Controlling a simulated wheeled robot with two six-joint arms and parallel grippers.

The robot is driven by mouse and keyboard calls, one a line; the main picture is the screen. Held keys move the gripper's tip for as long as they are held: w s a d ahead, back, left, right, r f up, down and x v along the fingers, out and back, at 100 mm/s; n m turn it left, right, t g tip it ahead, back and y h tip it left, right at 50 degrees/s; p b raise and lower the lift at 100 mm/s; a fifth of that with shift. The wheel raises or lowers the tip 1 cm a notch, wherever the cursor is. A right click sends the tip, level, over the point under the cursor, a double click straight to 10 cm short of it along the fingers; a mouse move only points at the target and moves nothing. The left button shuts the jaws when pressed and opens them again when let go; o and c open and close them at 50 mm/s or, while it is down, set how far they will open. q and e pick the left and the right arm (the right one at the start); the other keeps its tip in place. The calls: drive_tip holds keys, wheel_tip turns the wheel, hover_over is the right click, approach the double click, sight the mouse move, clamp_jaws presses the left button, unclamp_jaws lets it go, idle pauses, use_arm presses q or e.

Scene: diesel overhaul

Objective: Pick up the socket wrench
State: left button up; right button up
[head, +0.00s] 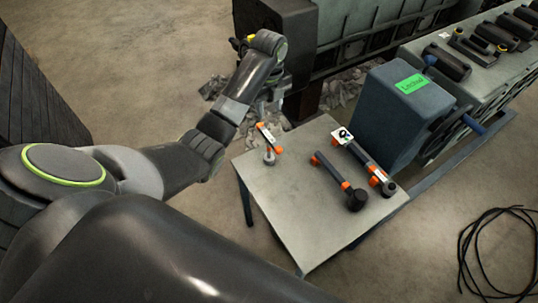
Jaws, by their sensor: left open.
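Several tools with orange parts lie on a grey table (268,205). A short tool (268,134) with an orange-and-white handle and a round metal end is at the left. A long dark tool (333,174) with orange bands and a thick black end lies in the middle. Another long dark tool (362,158) with orange bands lies to its right. I cannot tell for certain which is the socket wrench. My left gripper (272,104) is open beyond the table's far left corner, partly hidden by my forearm, apart from the tools. My right gripper is out of view.
A blue-grey box (385,115) with a green label stands just behind the table. A large engine block (470,75) stands at the right. A dark structure (300,45) rises behind my left arm. Black cable (480,250) lies coiled on the floor. Front table space is clear.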

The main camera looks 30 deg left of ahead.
use_arm(q)
drive_tip(key=b, duration=0.4)
hover_over(269, 136)
wheel_tip(269, 136, down, 5)
drive_tip(key=shift+r, duration=0.15)
wheel_tip(269, 136, down, 4)
drive_tip(key=shift+r+p, duration=0.25)
drive_tip(key=shift+p, duration=0.5)
drive_tip(key=shift+f+p, duration=0.35)
drive_tip(key=shift+f, duration=2.6)
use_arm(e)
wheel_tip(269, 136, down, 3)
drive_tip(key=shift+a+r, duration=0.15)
use_arm(q)
drive_tip(key=shift+c, duration=0.4)
clamp_jaws()
